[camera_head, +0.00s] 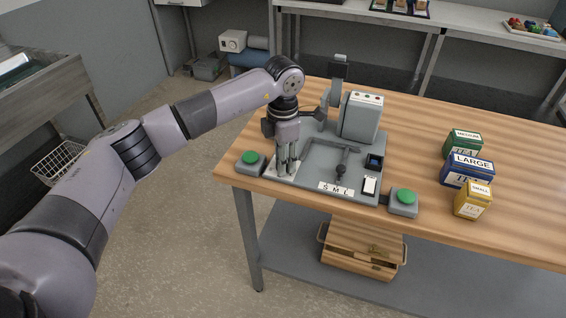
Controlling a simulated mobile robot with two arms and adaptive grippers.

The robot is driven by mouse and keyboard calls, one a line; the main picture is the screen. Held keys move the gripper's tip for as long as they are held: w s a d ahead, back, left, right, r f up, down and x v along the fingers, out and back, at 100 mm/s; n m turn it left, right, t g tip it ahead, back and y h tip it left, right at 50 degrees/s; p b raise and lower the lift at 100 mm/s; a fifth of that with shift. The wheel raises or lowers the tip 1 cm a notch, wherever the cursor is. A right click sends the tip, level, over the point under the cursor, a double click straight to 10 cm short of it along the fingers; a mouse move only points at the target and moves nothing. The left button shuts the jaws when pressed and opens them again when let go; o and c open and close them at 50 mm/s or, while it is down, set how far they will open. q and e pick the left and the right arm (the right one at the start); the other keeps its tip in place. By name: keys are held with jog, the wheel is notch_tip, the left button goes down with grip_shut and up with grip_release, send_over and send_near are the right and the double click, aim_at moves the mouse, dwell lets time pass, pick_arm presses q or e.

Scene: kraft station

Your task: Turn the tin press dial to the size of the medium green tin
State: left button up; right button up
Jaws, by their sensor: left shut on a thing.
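The grey tin press (312,176) stands near the table's left front corner. My left gripper (287,172) points down over a white plate (271,170) at the press's left side. It is shut on what appears to be the dial there; its fingers hide the dial and its setting. The medium green tin (463,144) stands upright on the table to the right, behind the large blue tin (467,169) and small yellow tin (473,200). My right gripper is out of view.
Green buttons flank the press at left (250,158) and right (404,197). The grey press head (360,117) rises at the back. The wooden table (418,134) is clear between press and tins. A wooden drawer box (361,250) sits below.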

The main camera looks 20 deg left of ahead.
pick_arm(q)
jog(key=shift+m, duration=0.5)
jog(key=o, duration=1.2)
jog(key=shift+r, duration=0.15)
notch_tip(320, 180, up, 12)
jog(key=shift+f, duration=0.1)
jog(key=shift+f, duration=0.1)
